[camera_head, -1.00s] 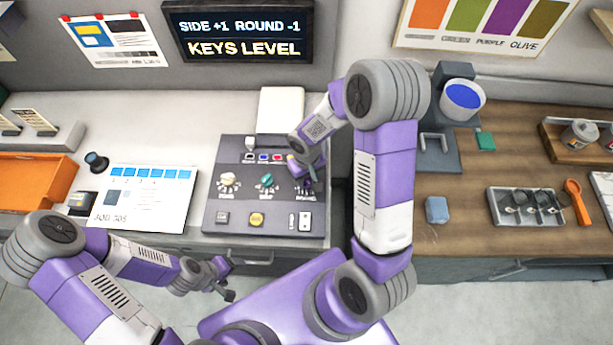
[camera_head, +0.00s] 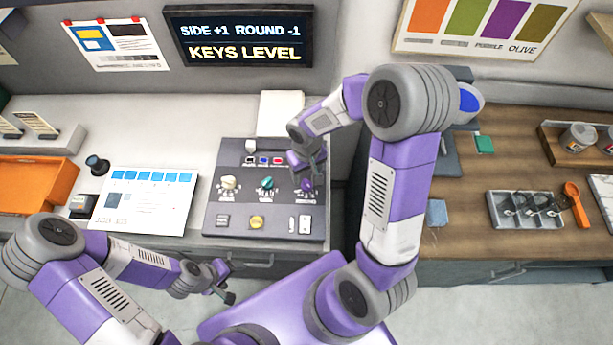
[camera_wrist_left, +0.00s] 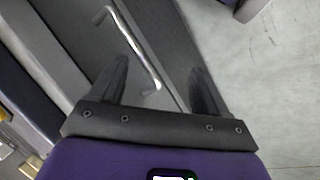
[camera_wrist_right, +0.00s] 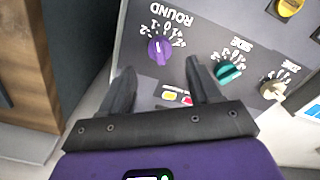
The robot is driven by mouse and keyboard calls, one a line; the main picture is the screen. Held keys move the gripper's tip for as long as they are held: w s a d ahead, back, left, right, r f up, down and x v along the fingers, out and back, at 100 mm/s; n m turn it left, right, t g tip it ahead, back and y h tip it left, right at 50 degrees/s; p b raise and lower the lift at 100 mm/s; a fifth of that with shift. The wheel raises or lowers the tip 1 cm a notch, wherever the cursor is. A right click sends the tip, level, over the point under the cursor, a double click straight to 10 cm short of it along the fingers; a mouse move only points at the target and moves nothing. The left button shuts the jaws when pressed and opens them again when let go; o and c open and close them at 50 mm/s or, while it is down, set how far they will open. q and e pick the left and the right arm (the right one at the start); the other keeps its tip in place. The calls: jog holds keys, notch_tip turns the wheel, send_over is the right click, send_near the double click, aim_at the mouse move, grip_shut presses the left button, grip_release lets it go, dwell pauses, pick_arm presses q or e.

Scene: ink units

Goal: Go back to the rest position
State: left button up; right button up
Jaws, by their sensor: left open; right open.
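My right gripper (camera_head: 310,172) is open above the right part of the grey control console (camera_head: 215,212). Its fingers also show in the right wrist view (camera_wrist_right: 160,90), spread and empty, with the purple ROUND knob (camera_wrist_right: 159,49) beyond them. The teal SIDE knob (camera_wrist_right: 229,75) and a cream knob (camera_wrist_right: 272,90) sit beside it. The purple knob (camera_head: 308,186) also shows in the head view, just below the gripper. My left gripper (camera_head: 230,284) is low in front of the counter, open and empty; its spread fingers (camera_wrist_left: 158,88) show in the left wrist view near a metal drawer handle (camera_wrist_left: 130,45).
A screen (camera_head: 240,36) reads "SIDE +1 ROUND -1, KEYS LEVEL". A printed sheet (camera_head: 145,199) and an orange tray (camera_head: 38,185) lie left of the console. A wooden counter (camera_head: 455,220) with a tray of scoops (camera_head: 525,209) stands at right. Open floor lies in front.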

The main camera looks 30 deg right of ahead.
jog(key=shift+r, duration=1)
pick_arm(q)
jog(key=shift+r, duration=0.1)
